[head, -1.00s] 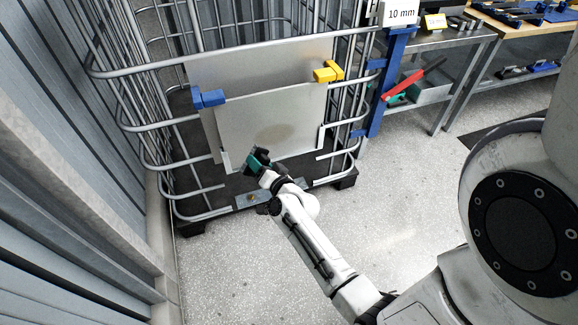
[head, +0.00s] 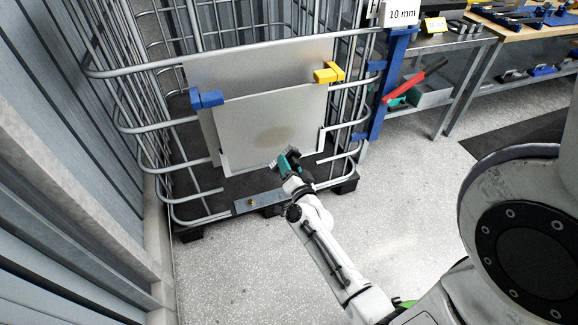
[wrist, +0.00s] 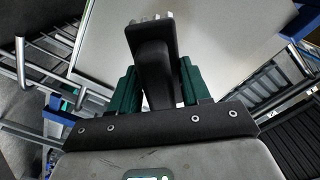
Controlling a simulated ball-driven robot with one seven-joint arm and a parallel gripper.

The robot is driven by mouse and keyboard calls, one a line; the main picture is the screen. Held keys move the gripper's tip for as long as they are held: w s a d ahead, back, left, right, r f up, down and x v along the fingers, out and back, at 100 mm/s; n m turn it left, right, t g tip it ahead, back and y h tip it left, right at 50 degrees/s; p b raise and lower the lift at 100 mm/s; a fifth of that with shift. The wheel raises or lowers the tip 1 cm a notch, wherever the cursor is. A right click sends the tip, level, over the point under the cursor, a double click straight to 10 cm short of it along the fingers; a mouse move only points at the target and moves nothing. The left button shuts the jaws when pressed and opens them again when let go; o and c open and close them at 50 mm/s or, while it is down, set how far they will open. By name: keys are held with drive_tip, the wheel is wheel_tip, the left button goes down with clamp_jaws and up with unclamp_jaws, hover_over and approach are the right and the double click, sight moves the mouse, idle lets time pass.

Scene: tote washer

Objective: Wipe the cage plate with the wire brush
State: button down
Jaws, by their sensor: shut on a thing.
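The cage plate (head: 268,125) is a grey metal sheet on the front of a wire cage, with a brownish smudge (head: 272,137) on its lower middle. It also shows in the wrist view (wrist: 205,32). My gripper (head: 287,163) is at the plate's lower edge, right of its middle. It is shut on the wire brush, whose black handle (wrist: 153,70) stands between the green fingers in the wrist view. The pale bristle end (wrist: 150,17) points toward the plate. I cannot tell whether the bristles touch the plate.
A blue clamp (head: 207,98) and a yellow clamp (head: 328,73) sit at the plate's upper corners. Cage bars (head: 150,127) surround it. A corrugated wall (head: 60,200) stands close on the left. A workbench (head: 440,45) stands at the back right. The floor in front is clear.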

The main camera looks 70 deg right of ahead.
sight(259, 148)
drive_tip(key=x, duration=0.7)
idle(0.5)
drive_tip(key=shift+w+d+b, duration=0.35)
drive_tip(key=shift+w, duration=0.1)
idle(0.5)
drive_tip(key=shift+w+d, duration=0.2)
drive_tip(key=shift+d, duration=0.1)
drive_tip(key=shift+w+d, duration=0.35)
drive_tip(key=shift+d, duration=0.05)
drive_tip(key=shift+w+a+f+b, duration=0.2)
drive_tip(key=shift+w+a+f, duration=0.65)
drive_tip(key=shift+w+a, duration=0.25)
drive_tip(key=shift+w+a+f+b, duration=0.15)
drive_tip(key=shift+w+a+f, duration=0.7)
drive_tip(key=shift+w, duration=0.35)
drive_tip(key=shift+d, duration=0.1)
